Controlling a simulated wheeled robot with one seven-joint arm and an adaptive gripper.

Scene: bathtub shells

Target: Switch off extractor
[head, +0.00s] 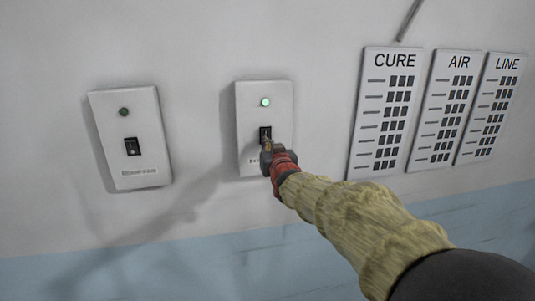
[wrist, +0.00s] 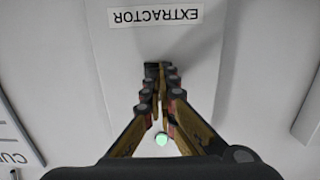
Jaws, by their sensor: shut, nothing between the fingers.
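The extractor switch plate (head: 247,112) is a white panel on the wall in the middle of the head view. Its round light (head: 265,102) glows green and also shows in the wrist view (wrist: 162,140). Its black rocker (head: 265,131) sits below the light, partly covered by my fingers. My gripper (head: 266,145) is shut and empty, with its fingertips at the rocker; I cannot tell if they touch it. In the wrist view, the label EXTRACTOR (wrist: 154,16) reads upside down beyond my fingertips (wrist: 158,70). The rocker's position is hidden.
A similar switch plate (head: 153,110) with a dim light is at the left; its label is too small to read. Boards marked CURE (head: 357,145), AIR (head: 421,140) and LINE (head: 469,140) hang at the right. The wall between the two switch plates is clear.

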